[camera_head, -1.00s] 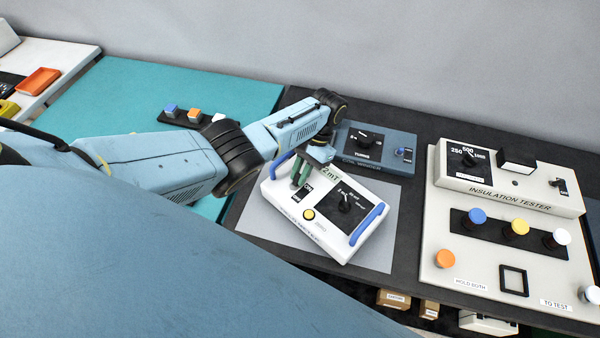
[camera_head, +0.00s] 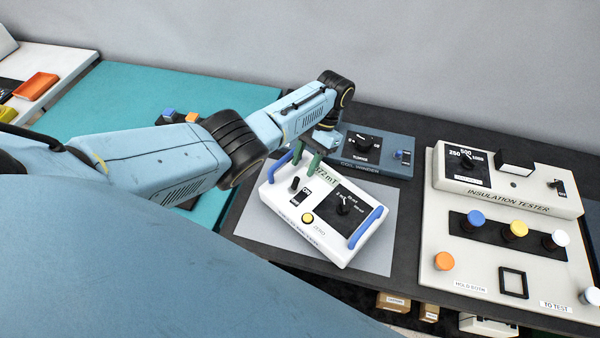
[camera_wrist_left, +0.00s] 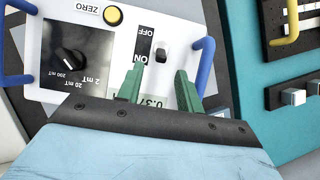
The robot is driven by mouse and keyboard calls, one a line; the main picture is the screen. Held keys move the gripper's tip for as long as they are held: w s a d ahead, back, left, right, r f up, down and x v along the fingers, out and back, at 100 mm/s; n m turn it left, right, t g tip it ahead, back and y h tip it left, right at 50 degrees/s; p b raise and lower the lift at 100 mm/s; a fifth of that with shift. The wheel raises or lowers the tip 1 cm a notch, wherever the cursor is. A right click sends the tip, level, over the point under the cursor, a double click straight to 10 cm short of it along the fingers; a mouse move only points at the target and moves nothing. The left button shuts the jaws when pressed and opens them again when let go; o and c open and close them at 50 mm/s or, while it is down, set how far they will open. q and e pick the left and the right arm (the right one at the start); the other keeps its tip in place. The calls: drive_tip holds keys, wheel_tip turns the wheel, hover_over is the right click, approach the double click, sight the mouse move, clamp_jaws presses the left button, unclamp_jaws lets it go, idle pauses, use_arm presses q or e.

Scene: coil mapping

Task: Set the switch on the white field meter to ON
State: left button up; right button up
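The white field meter (camera_head: 278,213) lies on a grey mat, turned at an angle. Its black switch (camera_head: 295,184) stands beside the ON/OFF label, and the lever appears toward the ON end. The switch shows in the left wrist view (camera_wrist_left: 162,53), just beyond the fingertips and apart from them. The display (camera_head: 327,176) is lit and reads mT digits, partly covered by a finger. My left gripper (camera_head: 306,160) is over the meter's display edge, its green fingers apart and empty; it also shows in the left wrist view (camera_wrist_left: 158,80). My right gripper is not in view.
The meter has blue handles (camera_head: 367,226), a yellow ZERO button (camera_head: 307,218) and a range knob (camera_head: 343,206). A coil winder (camera_head: 375,155) stands behind it. An insulation tester (camera_head: 440,220) stands to the right. A teal mat (camera_head: 130,90) lies to the left.

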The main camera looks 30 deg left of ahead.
use_arm(q)
drive_tip(key=v, duration=0.8)
drive_tip(key=shift+r, duration=0.15)
